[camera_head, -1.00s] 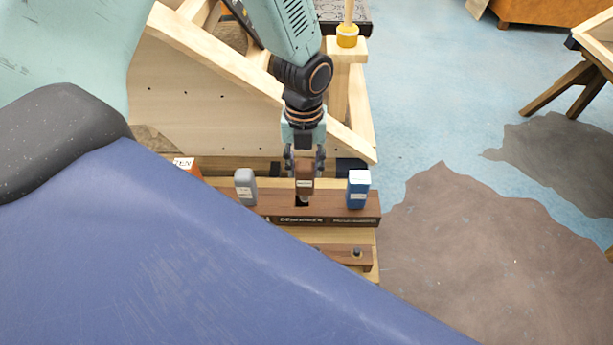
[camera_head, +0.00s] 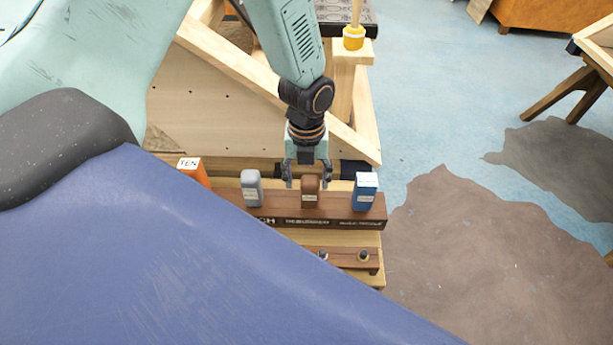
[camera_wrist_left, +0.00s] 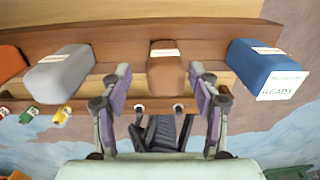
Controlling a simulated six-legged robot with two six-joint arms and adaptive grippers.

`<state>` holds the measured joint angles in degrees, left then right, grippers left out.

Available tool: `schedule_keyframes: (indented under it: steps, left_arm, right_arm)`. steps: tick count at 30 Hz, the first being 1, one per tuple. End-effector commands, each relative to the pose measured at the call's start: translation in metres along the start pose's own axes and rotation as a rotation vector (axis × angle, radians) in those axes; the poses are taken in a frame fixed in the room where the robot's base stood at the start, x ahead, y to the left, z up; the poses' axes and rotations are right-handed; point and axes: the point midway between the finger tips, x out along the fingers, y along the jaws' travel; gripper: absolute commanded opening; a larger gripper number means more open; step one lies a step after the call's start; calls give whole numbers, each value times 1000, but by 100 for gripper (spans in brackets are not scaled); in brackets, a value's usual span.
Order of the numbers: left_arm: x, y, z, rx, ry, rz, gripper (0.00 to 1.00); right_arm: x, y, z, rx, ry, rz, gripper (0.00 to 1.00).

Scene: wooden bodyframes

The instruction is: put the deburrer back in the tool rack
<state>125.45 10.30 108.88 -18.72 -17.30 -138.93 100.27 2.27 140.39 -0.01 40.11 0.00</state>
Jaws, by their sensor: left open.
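The brown-handled tool, seemingly the deburrer (camera_head: 310,192), stands upright in the dark wooden tool rack (camera_head: 343,212). It is between the grey and blue handles; its lower part is hidden in the rack. My left gripper (camera_head: 307,180) is open just behind and above the brown handle, a finger to each side. In the left wrist view the brown handle (camera_wrist_left: 166,66) shows beyond and between the spread fingertips (camera_wrist_left: 160,78), with a gap on both sides. My right gripper is not in view.
A grey handle (camera_head: 251,188) and a blue handle (camera_head: 366,192) stand close on either side in the rack. An orange handle (camera_head: 194,170) is farther left. A wooden frame (camera_head: 225,110) rises behind. Open floor (camera_head: 480,245) lies to the right.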

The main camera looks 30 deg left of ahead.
Motion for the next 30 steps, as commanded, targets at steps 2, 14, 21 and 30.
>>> schedule_keyframes:
  steps: [2, 14, 21, 30]
  left_arm:
    - [0, 0, 0, 0, -1, 0, 62]
    - [-55, -1, 1, 0, -4, -3, 62]
    - [-100, 0, 0, 0, -3, -2, 62]
    - [-120, 0, 0, 0, -1, 0, 62]
  right_arm:
    - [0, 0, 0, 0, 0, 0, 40]
    - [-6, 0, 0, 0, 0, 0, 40]
    - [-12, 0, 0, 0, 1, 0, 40]
    - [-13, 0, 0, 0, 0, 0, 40]
